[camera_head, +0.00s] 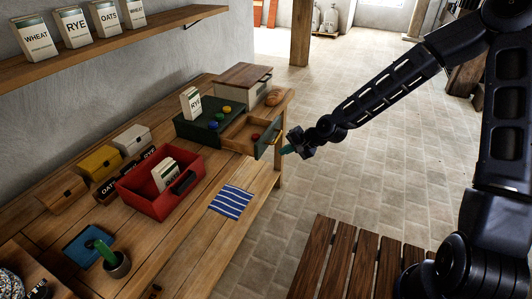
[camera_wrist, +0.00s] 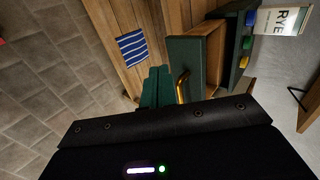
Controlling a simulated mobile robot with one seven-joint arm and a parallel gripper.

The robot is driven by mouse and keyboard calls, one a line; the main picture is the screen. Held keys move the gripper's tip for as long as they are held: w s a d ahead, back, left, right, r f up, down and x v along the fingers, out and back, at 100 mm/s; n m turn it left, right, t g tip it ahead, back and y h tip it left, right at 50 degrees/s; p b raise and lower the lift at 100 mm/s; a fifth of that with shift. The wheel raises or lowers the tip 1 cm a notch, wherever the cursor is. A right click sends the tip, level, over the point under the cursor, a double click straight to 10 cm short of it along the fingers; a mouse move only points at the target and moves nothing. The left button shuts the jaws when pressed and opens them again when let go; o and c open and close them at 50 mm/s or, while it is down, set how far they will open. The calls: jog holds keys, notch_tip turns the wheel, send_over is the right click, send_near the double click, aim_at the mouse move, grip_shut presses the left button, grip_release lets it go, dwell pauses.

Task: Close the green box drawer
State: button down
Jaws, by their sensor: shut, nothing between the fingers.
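The green box (camera_head: 187,131) stands on the wooden workbench, and its wooden drawer (camera_head: 238,131) is pulled out toward my arm. A small red item lies inside the drawer. The drawer's green front (camera_wrist: 188,58) and brass handle (camera_wrist: 181,90) show in the wrist view. My gripper (camera_head: 286,150) is shut and empty, just outside the drawer front by the bench edge. In the wrist view its teal fingertips (camera_wrist: 157,72) are beside the handle, in front of the green panel. I cannot tell whether they touch it.
A RYE packet (camera_head: 191,102) and several coloured pieces are on the green box. A red crate (camera_head: 150,197) and a striped cloth (camera_head: 231,202) are nearer. A slatted wooden surface (camera_head: 350,262) stands below my arm. The floor beside the bench is clear.

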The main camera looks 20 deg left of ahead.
aim_at(259, 155)
jog(key=shift+a+f, duration=0.6)
jog(key=shift+a, duration=0.7)
jog(key=shift+a+f, duration=0.6)
jog(key=shift+a, duration=0.75)
jog(key=shift+a+f, duration=0.6)
jog(key=shift+a, duration=0.7)
jog(key=shift+a, duration=0.15)
jog(key=a, duration=1.5)
jog(key=shift+a, duration=0.35)
jog(key=shift+a+r, duration=0.1)
jog(key=shift+a, duration=0.45)
